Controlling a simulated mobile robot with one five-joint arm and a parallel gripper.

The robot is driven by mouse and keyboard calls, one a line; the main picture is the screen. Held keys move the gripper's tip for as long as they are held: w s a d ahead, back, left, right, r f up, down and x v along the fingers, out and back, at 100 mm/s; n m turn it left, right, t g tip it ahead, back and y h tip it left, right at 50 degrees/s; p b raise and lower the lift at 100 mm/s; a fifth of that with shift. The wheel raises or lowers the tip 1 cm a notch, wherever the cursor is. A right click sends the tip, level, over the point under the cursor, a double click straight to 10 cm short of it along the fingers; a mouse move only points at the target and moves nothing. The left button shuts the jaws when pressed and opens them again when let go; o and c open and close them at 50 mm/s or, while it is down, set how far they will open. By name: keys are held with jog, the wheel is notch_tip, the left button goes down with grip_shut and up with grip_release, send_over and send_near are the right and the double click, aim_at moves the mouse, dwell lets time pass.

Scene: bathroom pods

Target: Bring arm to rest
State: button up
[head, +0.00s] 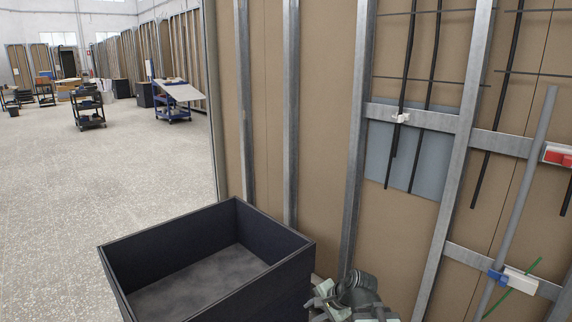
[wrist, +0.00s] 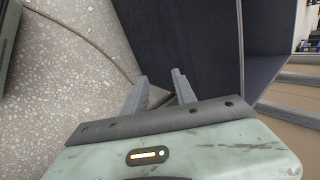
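My arm shows at the bottom edge of the head view, right of the dark bin (head: 285,262), folded low in front of the wall frame. In the wrist view, my gripper (wrist: 160,76) has its two grey fingers apart with nothing between them. The fingers point toward the side of the dark bin (wrist: 185,40) and the speckled floor beside it. I cannot tell the exact gap between the fingertips and the bin. In the head view, the gripper's fingers cannot be made out clearly.
The open bin looks empty inside. A metal stud wall (head: 290,120) with brown panels, pipes and brackets stands close behind it. A red fitting (head: 558,156) and a blue clip (head: 497,277) hold pipes. Speckled floor (head: 120,170) is clear at left; carts (head: 88,108) stand far back.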

jog(key=s+d+f+n+g+h, duration=0.45)
jog(key=s+d+n, duration=0.35)
jog(key=s+n, duration=0.2)
notch_tip(320, 180, up, 18)
jog(key=p, duration=1.7)
jog(key=shift+w+p, duration=0.2)
jog(key=shift+p, duration=0.2)
jog(key=shift+g+h, duration=0.25)
